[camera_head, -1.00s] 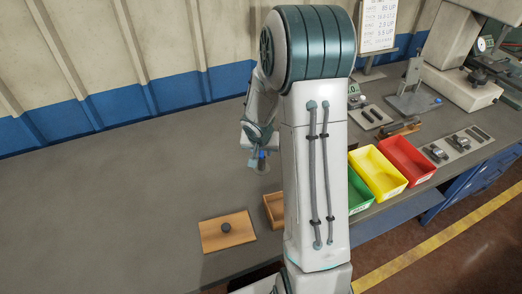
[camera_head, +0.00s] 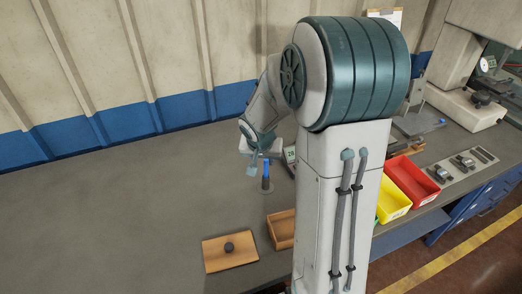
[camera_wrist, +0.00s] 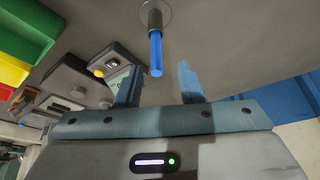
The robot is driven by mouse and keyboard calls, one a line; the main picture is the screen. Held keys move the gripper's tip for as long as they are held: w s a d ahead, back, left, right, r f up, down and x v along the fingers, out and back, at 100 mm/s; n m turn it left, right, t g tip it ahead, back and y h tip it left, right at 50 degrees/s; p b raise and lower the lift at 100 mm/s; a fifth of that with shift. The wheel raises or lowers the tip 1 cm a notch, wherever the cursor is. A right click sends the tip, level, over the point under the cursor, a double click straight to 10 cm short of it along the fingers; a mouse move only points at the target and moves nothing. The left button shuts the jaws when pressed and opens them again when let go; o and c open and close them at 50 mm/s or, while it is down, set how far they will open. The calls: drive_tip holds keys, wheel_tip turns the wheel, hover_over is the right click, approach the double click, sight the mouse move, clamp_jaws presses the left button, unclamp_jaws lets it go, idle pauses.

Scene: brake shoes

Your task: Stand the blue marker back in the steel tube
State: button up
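The blue marker (camera_head: 266,168) stands upright in the dark steel tube (camera_head: 266,184), which rests on a round base on the bench. In the wrist view the marker (camera_wrist: 156,52) points out of the tube (camera_wrist: 154,20), with its lower part hidden inside. My gripper (camera_head: 252,168) is just left of the marker in the head view. In the wrist view my gripper (camera_wrist: 158,72) has its two fingers spread apart with nothing held between them. The marker's free end shows beyond the gap between the fingertips, apparently clear of both fingers.
A wooden board with a dark knob (camera_head: 229,247) and a wooden box (camera_head: 281,229) lie at the bench front. Yellow (camera_head: 393,207) and red (camera_head: 412,182) bins stand to the right, partly behind my arm. The bench's left side is clear.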

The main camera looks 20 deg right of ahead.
drive_tip(key=s+a+r+n+y, duration=0.1)
drive_tip(key=s+a+r+n, duration=0.2)
drive_tip(key=s+r, duration=0.3)
drive_tip(key=s+a+r+n+y, duration=0.1)
drive_tip(key=s+a+r+n, duration=0.2)
drive_tip(key=s, duration=1.2)
wheel_tip(320, 180, up, 3)
drive_tip(key=a, duration=0.2)
drive_tip(key=shift+s+a+g, duration=0.3)
drive_tip(key=shift+a+g, duration=0.1)
